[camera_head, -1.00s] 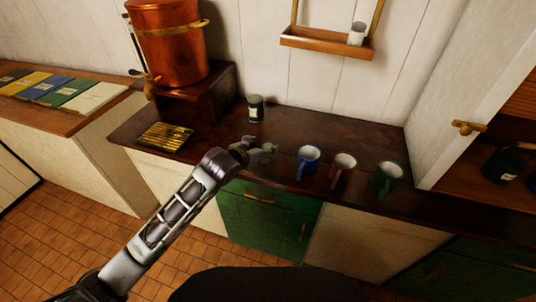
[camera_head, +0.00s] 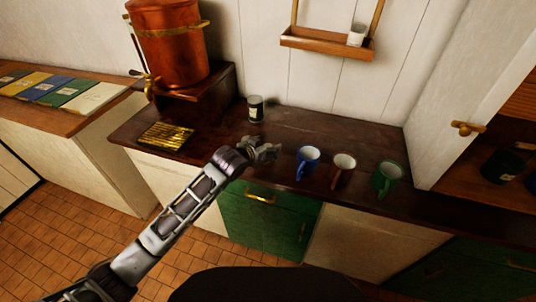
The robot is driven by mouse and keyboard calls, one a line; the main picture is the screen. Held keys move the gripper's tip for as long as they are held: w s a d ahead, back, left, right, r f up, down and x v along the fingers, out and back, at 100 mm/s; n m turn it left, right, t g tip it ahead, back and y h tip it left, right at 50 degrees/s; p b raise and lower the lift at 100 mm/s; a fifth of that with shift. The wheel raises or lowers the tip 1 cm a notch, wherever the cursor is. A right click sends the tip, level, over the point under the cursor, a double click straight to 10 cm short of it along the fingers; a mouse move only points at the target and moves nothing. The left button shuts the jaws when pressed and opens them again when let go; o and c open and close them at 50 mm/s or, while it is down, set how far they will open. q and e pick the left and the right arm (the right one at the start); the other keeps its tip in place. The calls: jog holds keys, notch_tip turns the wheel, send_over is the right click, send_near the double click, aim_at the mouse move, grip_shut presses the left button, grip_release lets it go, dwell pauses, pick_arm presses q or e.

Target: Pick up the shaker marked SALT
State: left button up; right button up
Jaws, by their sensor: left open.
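My left gripper (camera_head: 265,150) is open and empty above the front part of the dark counter, left of the blue mug. A small dark jar with a pale label (camera_head: 255,109) stands upright at the back of the counter, behind my gripper and apart from it. A small white container (camera_head: 356,34) stands on the hanging wooden shelf. Another dark labelled jar (camera_head: 503,165) is in the open cupboard at the right. I cannot read any label, so I cannot tell which is marked SALT. My right gripper is not in view.
A blue mug (camera_head: 308,161), a brown mug (camera_head: 342,170) and a green mug (camera_head: 387,178) stand along the counter (camera_head: 330,132). A copper urn (camera_head: 172,48) and a yellow ribbed item (camera_head: 166,136) are at the left. The open cupboard door (camera_head: 475,90) stands at the right.

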pick_arm(q)
jog(key=shift+x, duration=0.8)
jog(key=c, duration=1.2)
